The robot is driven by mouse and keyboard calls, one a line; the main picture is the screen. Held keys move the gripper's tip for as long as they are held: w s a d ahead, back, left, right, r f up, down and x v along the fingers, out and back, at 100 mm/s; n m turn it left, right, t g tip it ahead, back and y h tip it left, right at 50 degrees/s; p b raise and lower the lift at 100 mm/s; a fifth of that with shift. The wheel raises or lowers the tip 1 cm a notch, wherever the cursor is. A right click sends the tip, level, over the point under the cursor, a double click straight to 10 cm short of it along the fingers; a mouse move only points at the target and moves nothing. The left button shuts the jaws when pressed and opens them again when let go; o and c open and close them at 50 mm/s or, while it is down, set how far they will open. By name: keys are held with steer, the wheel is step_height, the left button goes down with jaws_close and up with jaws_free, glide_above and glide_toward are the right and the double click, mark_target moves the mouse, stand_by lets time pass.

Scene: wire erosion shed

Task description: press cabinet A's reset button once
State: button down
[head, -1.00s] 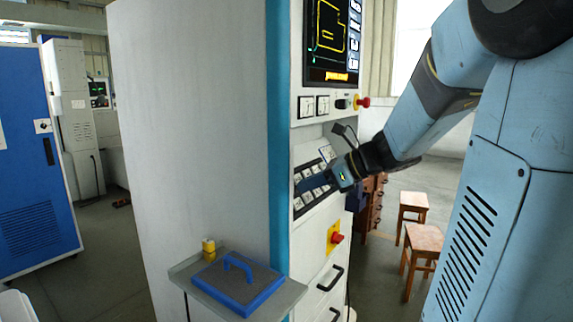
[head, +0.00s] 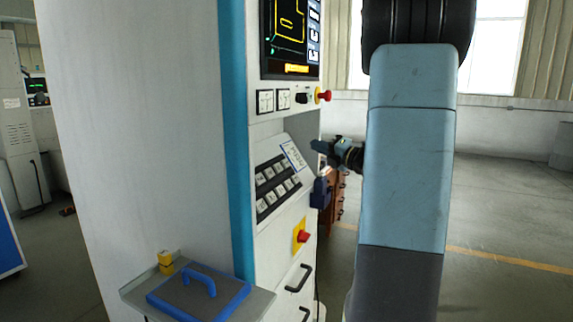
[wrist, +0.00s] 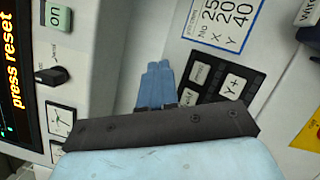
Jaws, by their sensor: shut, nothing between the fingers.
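The machine cabinet (head: 140,150) is tall and pale with a teal edge strip; I see no letter A on it. Its sloped black keypad (head: 277,186) carries several pale keys. In the wrist view, keys (wrist: 232,88) show beside my gripper, their words too blurred to read. The screen (head: 290,38) also shows in the wrist view (wrist: 15,70), where it reads "press reset". My gripper (head: 316,147) is shut and empty, at the upper right of the keypad. In the wrist view its blue fingers (wrist: 156,72) point at the panel; I cannot tell whether they touch it.
A red mushroom button (head: 323,96) juts out under the screen, beside a black knob (head: 302,98). A red button on a yellow plate (head: 301,237) sits below the keypad. A side shelf (head: 262,303) holds a blue-edged block (head: 200,296). Floor at right is clear.

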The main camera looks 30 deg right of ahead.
steer(key=shift+w+a+f, duration=1.1)
steer(key=shift+w+f, duration=0.2)
steer(key=shift+w, duration=0.1)
steer(key=shift+w+a+f, duration=1.05)
steer(key=shift+w+f, duration=0.25)
steer(key=shift+w, duration=0.05)
steer(key=shift+w+a+f, duration=0.4)
steer(key=shift+w, duration=0.1)
stand_by(1.4)
steer(key=shift+s+d+r, duration=0.1)
stand_by(0.3)
steer(key=shift+s+d+r, duration=0.3)
steer(key=shift+s+r, duration=0.05)
steer(key=shift+s, duration=0.05)
stand_by(0.3)
steer(key=s+d+r, duration=0.2)
steer(key=s+r, duration=0.1)
steer(key=shift+s+d, duration=0.1)
steer(key=shift+d, duration=0.15)
stand_by(0.4)
